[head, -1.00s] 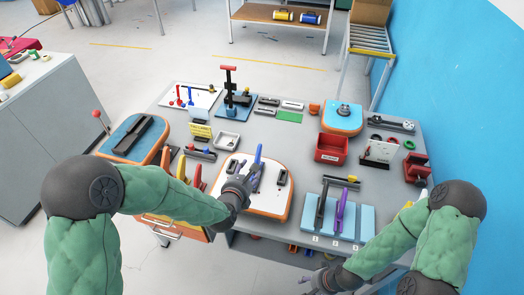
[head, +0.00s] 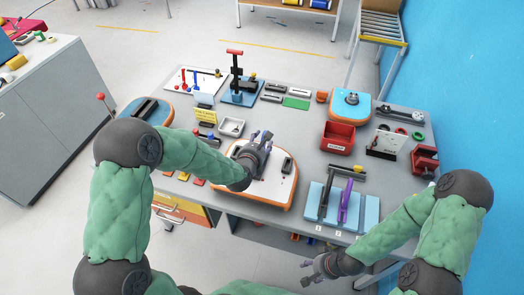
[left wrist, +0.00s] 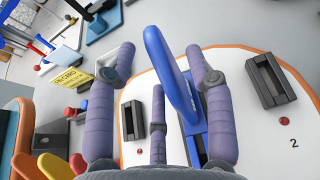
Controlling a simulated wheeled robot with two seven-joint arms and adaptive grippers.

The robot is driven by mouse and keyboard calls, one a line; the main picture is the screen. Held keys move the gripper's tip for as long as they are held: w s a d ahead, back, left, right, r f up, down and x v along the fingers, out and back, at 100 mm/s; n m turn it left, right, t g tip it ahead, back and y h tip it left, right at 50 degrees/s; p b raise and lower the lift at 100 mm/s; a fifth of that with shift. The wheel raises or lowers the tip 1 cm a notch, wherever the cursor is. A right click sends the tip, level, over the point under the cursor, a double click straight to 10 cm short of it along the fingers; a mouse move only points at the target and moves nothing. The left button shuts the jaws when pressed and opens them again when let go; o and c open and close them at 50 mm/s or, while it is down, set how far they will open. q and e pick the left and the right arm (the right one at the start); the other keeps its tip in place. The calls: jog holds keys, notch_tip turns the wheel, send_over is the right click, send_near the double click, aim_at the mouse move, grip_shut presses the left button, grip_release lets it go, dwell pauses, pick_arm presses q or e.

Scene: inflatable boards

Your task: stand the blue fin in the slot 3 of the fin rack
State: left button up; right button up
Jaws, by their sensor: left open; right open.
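The blue fin (left wrist: 166,68) stands upright in the middle mount of a white, orange-edged board in the left wrist view. My left gripper (left wrist: 163,75) is open, with its fingers on either side of the fin. In the head view my left gripper (head: 262,142) is over the board and hides most of the fin. The fin rack (head: 371,213) is light blue and stands at the right front of the table. A black fin (head: 325,200) stands in slot 1 and a purple fin (head: 345,203) in slot 2; slot 3 looks empty. My right gripper (head: 308,270) is open and empty before the table's front edge.
The white board (head: 284,187) also carries black side mounts. A red bin (head: 338,137) and a blue-topped board (head: 350,104) stand behind the rack. A red vise (head: 424,160) is at the right.

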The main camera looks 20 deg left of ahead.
pick_arm(q)
jog(key=shift+x, duration=1.35)
grip_shut()
jog(key=shift+r, duration=0.1)
